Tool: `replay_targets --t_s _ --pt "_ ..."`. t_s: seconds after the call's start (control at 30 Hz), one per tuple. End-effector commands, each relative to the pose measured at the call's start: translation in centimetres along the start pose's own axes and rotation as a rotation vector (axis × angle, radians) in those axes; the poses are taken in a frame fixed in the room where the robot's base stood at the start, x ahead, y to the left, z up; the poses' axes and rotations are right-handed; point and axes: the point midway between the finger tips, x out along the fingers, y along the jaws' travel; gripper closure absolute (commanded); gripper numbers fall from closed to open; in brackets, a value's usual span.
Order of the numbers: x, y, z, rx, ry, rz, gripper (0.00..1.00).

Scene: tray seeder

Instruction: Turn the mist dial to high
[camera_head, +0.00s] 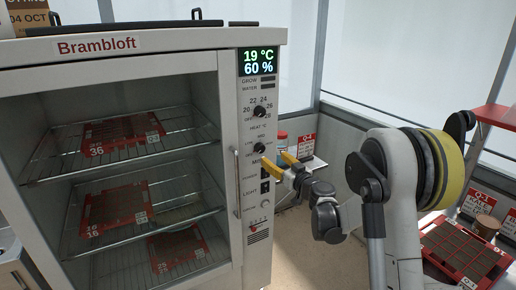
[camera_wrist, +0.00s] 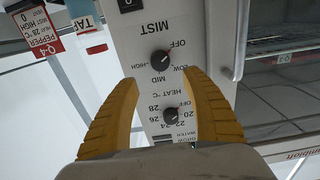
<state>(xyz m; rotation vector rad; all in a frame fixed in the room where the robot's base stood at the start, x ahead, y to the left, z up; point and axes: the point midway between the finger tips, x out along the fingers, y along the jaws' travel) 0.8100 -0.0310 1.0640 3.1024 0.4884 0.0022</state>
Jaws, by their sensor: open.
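The mist dial (camera_head: 259,148) is a round black knob on the white control panel (camera_head: 257,190) of the Brambloft cabinet, below the heat dial (camera_head: 260,112). In the wrist view, upside down, the mist dial (camera_wrist: 160,57) has OFF, LOW, MID and HIGH around it; its mark appears to point toward OFF. My gripper (camera_head: 279,161) is open and empty, its yellow fingers just right of and below the dial in the head view. In the wrist view my gripper (camera_wrist: 159,80) has the dial just beyond and between its fingertips. No contact shows.
The display (camera_head: 259,62) reads 19 °C and 60 %. Seedling trays sit on wire shelves behind the cabinet's glass door, whose vertical handle (camera_head: 236,160) is left of the panel. A small shelf with jars (camera_head: 281,140) stands behind my gripper. A red tray (camera_head: 466,250) is at lower right.

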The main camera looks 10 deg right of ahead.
Motion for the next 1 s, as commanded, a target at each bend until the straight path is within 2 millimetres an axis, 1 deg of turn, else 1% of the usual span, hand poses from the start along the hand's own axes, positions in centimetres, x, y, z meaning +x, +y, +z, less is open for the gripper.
replay_targets --t_s 0.3,0.43,0.6,0.87,0.9,0.97,1.0 --pt "6.2 -0.2 0.3 0.001 -0.001 -0.003 0.44" --pt "8.2 -0.1 0.2 0.001 -0.001 -0.003 0.44" --pt "9.6 -0.1 0.1 0.001 -0.001 -0.002 0.44" --pt "9.7 -0.1 0.0 0.001 -0.002 -0.002 0.44" --pt "9.7 -0.1 -0.1 0.001 -0.002 -0.002 0.45" --pt "9.7 -0.1 0.0 0.001 -0.002 -0.002 0.64" --pt "9.7 -0.1 0.0 0.001 -0.002 -0.002 0.76"
